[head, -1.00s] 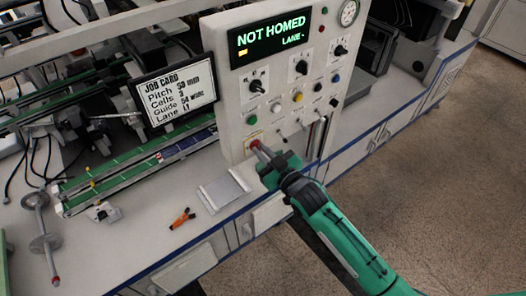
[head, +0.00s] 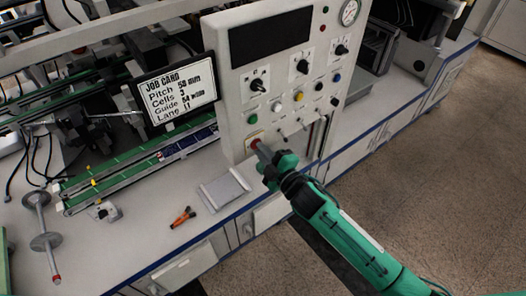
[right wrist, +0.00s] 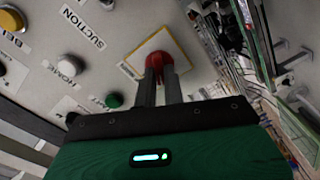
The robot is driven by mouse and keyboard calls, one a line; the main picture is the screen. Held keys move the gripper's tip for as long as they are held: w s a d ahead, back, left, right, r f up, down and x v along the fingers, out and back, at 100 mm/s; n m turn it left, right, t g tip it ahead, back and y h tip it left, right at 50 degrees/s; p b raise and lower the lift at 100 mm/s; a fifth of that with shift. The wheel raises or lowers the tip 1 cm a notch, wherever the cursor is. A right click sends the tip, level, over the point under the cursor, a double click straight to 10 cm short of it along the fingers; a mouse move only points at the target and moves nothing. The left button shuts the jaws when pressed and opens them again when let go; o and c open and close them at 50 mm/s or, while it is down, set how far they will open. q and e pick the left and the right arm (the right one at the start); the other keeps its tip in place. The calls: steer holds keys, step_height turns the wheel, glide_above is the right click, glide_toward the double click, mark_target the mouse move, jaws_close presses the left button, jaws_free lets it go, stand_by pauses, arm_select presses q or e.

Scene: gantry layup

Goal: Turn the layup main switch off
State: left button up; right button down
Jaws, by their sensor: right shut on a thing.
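The main switch is a red knob (right wrist: 153,62) on a pale yellow plate (right wrist: 160,45), low on the white control panel (head: 232,100). In the head view the red knob (head: 256,143) shows just past my fingertips. My right gripper (head: 262,152) is shut on the red knob; its two dark fingers (right wrist: 160,85) reach it in the right wrist view. The panel display (head: 271,37) is dark and shows no text. My left gripper is not in view.
Several other knobs and buttons, such as a green button (head: 252,119), sit above the switch. A job card screen (head: 177,95) stands left of the panel. A grey plate (head: 224,190) and an orange-handled tool (head: 182,217) lie on the bench.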

steer(key=n, duration=0.5)
steer(key=shift+f, duration=0.15)
steer(key=shift+n, duration=0.3)
stand_by(0.3)
steer(key=c, duration=1.5)
jaws_free()
steer(key=shift+s, duration=0.1)
steer(key=b+v, duration=0.4)
steer(key=v, duration=0.9)
steer(key=shift+s+d, duration=0.25)
